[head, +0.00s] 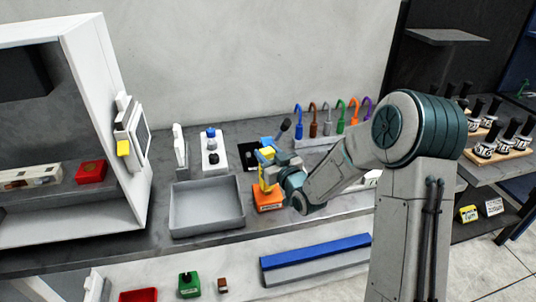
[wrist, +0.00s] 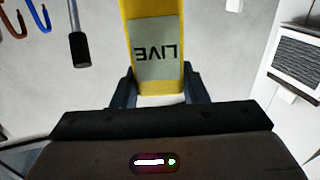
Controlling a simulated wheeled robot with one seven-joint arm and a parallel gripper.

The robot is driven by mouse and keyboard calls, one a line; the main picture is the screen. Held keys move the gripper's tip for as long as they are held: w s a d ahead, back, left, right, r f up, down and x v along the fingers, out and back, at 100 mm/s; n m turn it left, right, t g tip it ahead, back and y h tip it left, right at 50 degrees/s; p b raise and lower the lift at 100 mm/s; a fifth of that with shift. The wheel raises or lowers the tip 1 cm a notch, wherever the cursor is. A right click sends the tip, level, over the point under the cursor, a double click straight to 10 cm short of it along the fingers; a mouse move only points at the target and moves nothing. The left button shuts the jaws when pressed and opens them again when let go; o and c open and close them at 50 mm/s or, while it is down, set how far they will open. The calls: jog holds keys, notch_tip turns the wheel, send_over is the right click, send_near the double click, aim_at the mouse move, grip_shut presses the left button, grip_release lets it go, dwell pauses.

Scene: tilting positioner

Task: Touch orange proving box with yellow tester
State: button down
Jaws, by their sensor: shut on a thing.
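The yellow tester (head: 265,183) is held in my gripper (head: 275,163) above the worktop. In the wrist view the tester (wrist: 142,14) stands between the dark fingers (wrist: 158,88), with a grey label reading LIVE upside down. The orange proving box (head: 268,204) sits on the worktop right of the grey tray, directly below the tester in the head view. The tester's lower end overlaps the box's top there; I cannot tell whether they touch. My gripper and wrist hide part of the box. The box is not seen in the wrist view.
A grey tray (head: 207,229) lies left of the box. A white stand with a blue-topped item (head: 212,143) is behind it. Several coloured hooked tools (head: 340,117) stand in a rack at the back. A white cabinet (head: 120,190) is at left. A blue bar (head: 315,250) lies below.

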jog(key=shift+s+f, duration=0.1)
jog(key=shift+f, duration=0.1)
jog(key=shift+r+p, duration=1.25)
jog(key=shift+r, duration=2.4)
